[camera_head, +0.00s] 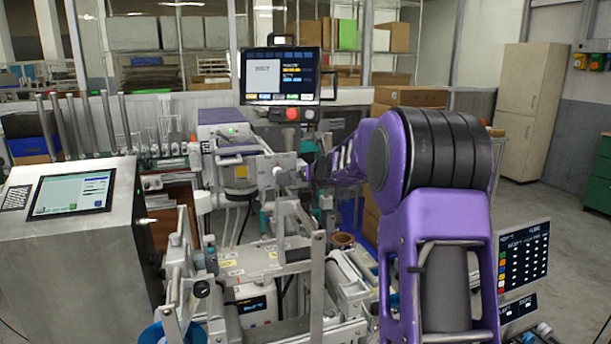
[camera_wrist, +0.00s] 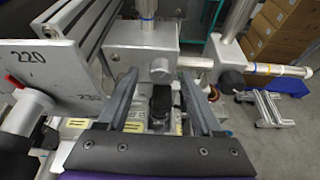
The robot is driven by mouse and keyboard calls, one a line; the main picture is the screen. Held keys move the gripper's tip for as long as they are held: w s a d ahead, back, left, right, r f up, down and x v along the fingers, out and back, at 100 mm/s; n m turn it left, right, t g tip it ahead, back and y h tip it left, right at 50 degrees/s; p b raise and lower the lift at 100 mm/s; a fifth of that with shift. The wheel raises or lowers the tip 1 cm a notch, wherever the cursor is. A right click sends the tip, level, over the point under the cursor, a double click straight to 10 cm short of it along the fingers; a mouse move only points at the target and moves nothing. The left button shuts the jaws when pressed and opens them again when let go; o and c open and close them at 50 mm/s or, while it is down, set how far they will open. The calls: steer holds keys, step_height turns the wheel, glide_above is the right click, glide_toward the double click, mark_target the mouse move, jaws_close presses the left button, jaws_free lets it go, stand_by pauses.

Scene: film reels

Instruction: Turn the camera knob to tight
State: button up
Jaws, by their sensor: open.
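In the wrist view my gripper (camera_wrist: 158,76) is open, with one dark finger on each side of a metal block (camera_wrist: 143,42). A small silver round knob (camera_wrist: 160,69) on the block's front face lies between the fingertips. A black upright part (camera_wrist: 161,100) shows below it, also between the fingers. A larger black knob (camera_wrist: 232,80) sits to the right, outside the fingers, on a second clamp block. I cannot tell which of these is the camera knob. No finger visibly grips anything. In the head view my gripper (camera_head: 309,170) is small and partly hidden among the machine's metal parts.
A grey plate marked 220 (camera_wrist: 45,68) stands close to the left finger. Metal rods and a silver shaft (camera_wrist: 275,69) lie to the right. In the head view, a monitor (camera_head: 281,76) stands behind the machine and a touchscreen console (camera_head: 75,215) at left.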

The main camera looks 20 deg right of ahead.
steer(key=shift+w+f, duration=0.15)
steer(key=shift+w, duration=0.2)
jaws_close()
stand_by(0.4)
steer(key=m+t+y, duration=0.1)
steer(key=m+y, duration=0.1)
steer(key=m, duration=0.2)
steer(key=m+t+y, duration=0.1)
steer(key=m+y, duration=0.1)
steer(key=m, duration=0.2)
steer(key=f+m+y, duration=0.1)
steer(key=m+y, duration=0.1)
steer(key=m, duration=0.2)
steer(key=shift+d+t, duration=0.4)
steer(key=shift+r+m, duration=0.1)
steer(key=shift+m, duration=0.2)
stand_by(0.4)
